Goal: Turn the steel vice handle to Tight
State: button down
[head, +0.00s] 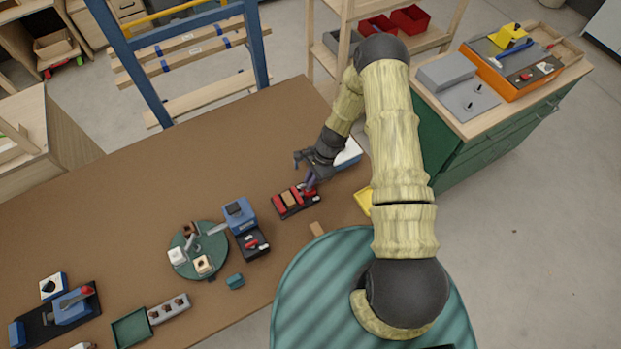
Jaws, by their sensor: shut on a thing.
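My gripper (309,174) is over the back right part of the brown bench, above a dark tray of red and tan blocks (294,201). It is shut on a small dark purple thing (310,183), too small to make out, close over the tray. Whether that thing touches the tray cannot be told. At the front left, a blue vice-like device (72,306) stands on a dark base, with a grey lever (79,297) and a red knob (87,290) on top. My gripper is far from it. Any Tight marking is too small to read.
A green round plate (187,264) with small blocks and a blue-and-black device (241,214) stand mid-bench. A green tray (131,329) and a grey holder (169,308) lie at the front. A green cabinet (490,140) stands at right. The bench's left middle is clear.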

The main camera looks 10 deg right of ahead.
jog(key=shift+w+f+n+b, duration=0.1)
jog(key=shift+n+b, duration=0.2)
jog(key=shift+a+f+n+g+h+b, duration=0.1)
jog(key=shift+n+g+h+b, duration=0.2)
jog(key=shift+n+b, duration=0.6)
jog(key=n+g+b, duration=0.1)
jog(key=n+b, duration=0.2)
jog(key=shift+w+a+h, duration=0.1)
jog(key=shift+w+h, duration=0.1)
jog(key=shift+h, duration=0.2)
jog(key=n+h+b, duration=0.1)
jog(key=n+b, duration=0.1)
jog(key=n, duration=0.1)
jog(key=n+g+h+b, duration=0.1)
jog(key=n, duration=0.1)
jog(key=shift+a+n+b, duration=0.2)
jog(key=shift+n+b, duration=0.2)
jog(key=n+b, duration=0.1)
jog(key=n, duration=0.1)
jog(key=n+h, duration=0.1)
jog(key=n, duration=0.1)
jog(key=n+h+b, duration=0.1)
jog(key=n, duration=0.1)
jog(key=shift+a+r+b, duration=0.2)
jog(key=shift+a+b, duration=0.05)
jog(key=shift+b, duration=0.05)
jog(key=shift+n, duration=0.3)
jog(key=c, duration=1.5)
grip_release()
